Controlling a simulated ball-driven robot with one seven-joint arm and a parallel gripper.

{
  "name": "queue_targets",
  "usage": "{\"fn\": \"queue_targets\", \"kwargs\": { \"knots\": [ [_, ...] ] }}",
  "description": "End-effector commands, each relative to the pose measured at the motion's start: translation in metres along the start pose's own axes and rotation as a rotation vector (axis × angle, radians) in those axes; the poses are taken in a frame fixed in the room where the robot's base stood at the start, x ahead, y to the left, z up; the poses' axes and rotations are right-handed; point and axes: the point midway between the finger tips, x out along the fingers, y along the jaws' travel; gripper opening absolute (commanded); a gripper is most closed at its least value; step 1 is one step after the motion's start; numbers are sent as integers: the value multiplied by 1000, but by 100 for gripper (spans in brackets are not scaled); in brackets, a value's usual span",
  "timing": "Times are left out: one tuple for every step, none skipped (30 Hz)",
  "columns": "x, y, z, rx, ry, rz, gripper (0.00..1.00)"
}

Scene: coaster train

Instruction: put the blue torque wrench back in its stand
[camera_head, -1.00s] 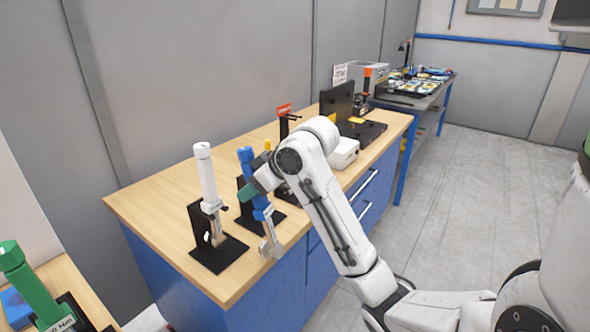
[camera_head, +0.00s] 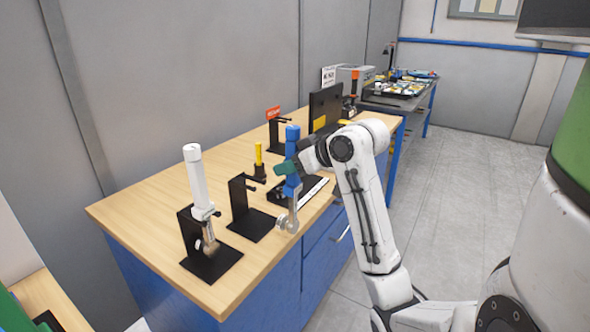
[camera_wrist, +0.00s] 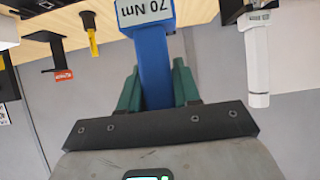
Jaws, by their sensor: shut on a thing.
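The blue torque wrench (camera_head: 292,146) is upright, head down, above the front part of the wooden bench in the head view. My gripper (camera_head: 288,168) is shut on its blue body. In the wrist view the wrench (camera_wrist: 153,55) sits between my green fingers (camera_wrist: 156,82), with an upside-down "70 Nm" label. An empty black stand (camera_head: 239,194) is on the bench left of the wrench, apart from it. The wrench's silver head (camera_head: 288,222) hangs low near the bench's front edge; whether it touches anything is unclear.
A white wrench (camera_head: 197,180) stands in a black stand at left. A yellow tool (camera_head: 258,155) and a red-labelled black stand (camera_head: 279,134) are behind. The bench's left back is clear.

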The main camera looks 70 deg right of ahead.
Motion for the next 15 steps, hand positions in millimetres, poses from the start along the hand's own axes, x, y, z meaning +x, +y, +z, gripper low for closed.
{"fn": "queue_targets", "kwargs": {
  "knots": [
    [4, 0, -4, -4, 4, 1, 0],
    [6, 0, -5, -4, 3, 1, 0],
    [9, 0, -7, -3, 3, 1, 0],
    [12, 0, -8, -3, 4, 2, 0],
    [14, 0, -10, -2, 4, 2, 0],
    [17, 0, -12, -3, 4, 2, 0],
    [20, 0, -13, -3, 4, 2, 0],
    [22, 0, -14, -3, 3, 2, 0],
    [25, 0, -16, -3, 3, 2, 0],
    [26, 0, -18, -3, 4, 3, 0],
    [25, 0, -18, -2, 5, 3, 0],
    [25, 0, -18, -2, 4, 3, 0],
    [25, 0, -18, -2, 4, 3, 0],
    [25, 0, -18, -2, 4, 2, 0],
    [25, 0, -18, -2, 4, 2, 0]
  ]
}}
